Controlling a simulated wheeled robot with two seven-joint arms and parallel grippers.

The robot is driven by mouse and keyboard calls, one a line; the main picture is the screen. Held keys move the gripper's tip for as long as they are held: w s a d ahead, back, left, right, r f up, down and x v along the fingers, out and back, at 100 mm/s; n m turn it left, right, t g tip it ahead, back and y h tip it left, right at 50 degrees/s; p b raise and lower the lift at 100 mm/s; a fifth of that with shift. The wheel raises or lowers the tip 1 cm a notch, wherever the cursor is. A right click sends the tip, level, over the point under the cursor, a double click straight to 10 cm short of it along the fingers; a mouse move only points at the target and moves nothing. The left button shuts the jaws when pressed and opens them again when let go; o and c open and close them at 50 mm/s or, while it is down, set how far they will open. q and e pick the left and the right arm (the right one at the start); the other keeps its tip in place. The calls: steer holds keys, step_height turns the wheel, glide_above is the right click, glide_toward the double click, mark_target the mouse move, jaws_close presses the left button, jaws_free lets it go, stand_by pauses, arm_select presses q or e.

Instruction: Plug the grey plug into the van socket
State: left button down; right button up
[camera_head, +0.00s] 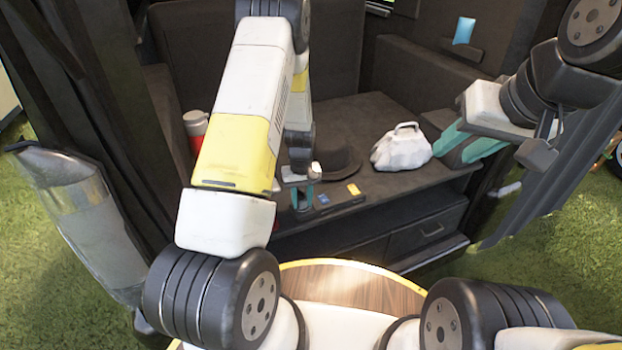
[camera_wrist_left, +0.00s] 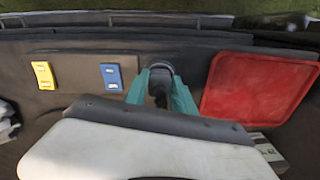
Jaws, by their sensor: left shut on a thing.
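My left gripper (camera_head: 303,198) reaches down to the front edge of the van bench. In the left wrist view its teal fingers (camera_wrist_left: 162,92) are shut on a dark grey plug (camera_wrist_left: 160,78). The plug's head is at the dark panel edge, beside a blue fitting (camera_wrist_left: 111,76) and a yellow fitting (camera_wrist_left: 43,75). I cannot tell whether the plug sits in a socket; the fingers and plug hide that spot. My right gripper (camera_head: 466,152) is at the right above the bench, its teal fingers apart.
A white bag (camera_head: 401,147) and a dark hat (camera_head: 334,160) are on the bench (camera_head: 365,108). A red-and-white canister (camera_head: 196,128) stands at the left. A red flat panel (camera_wrist_left: 258,88) lies right of the plug. A wood-topped round surface (camera_head: 350,287) is in front.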

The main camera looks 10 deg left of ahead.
arm_select(q)
steer(key=shift+f, duration=0.1)
steer(key=c, duration=1)
jaws_free()
steer(key=shift+o, duration=0.2)
steer(key=shift+r, duration=3.9)
